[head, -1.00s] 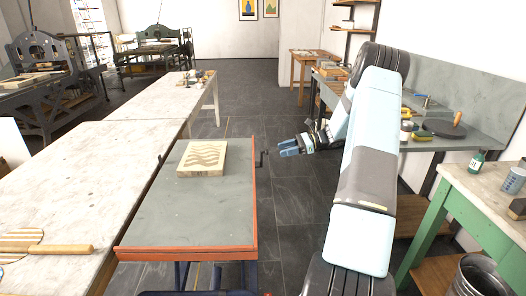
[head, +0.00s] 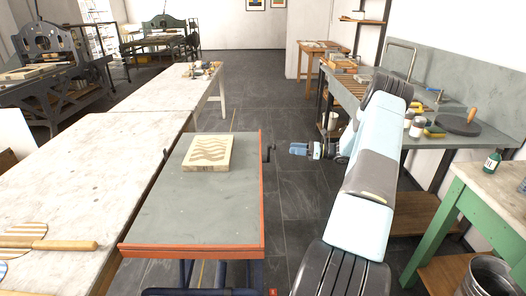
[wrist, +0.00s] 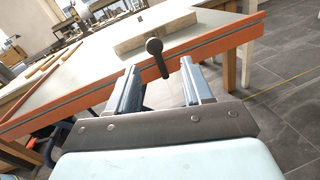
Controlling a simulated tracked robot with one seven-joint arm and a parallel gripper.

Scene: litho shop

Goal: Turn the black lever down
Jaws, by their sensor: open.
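The black lever (head: 268,153) is a small crank on the right side of the orange-edged table (head: 262,215). In the wrist view the lever (wrist: 158,60) shows its round knob at the top and its arm slanting down to the right against the orange edge. My gripper (head: 291,149) is to the right of the lever in the head view, pointing toward it with a gap between. In the wrist view my gripper (wrist: 160,80) is open, its two blue-grey fingers on either side of the lever's line, and nothing is between them.
A pale block with a wavy pattern (head: 209,153) lies on the grey tabletop. A long wooden table (head: 90,165) stands to the left. The grey bench (head: 460,135) is to the right behind my arm. Floor is clear beyond the gripper.

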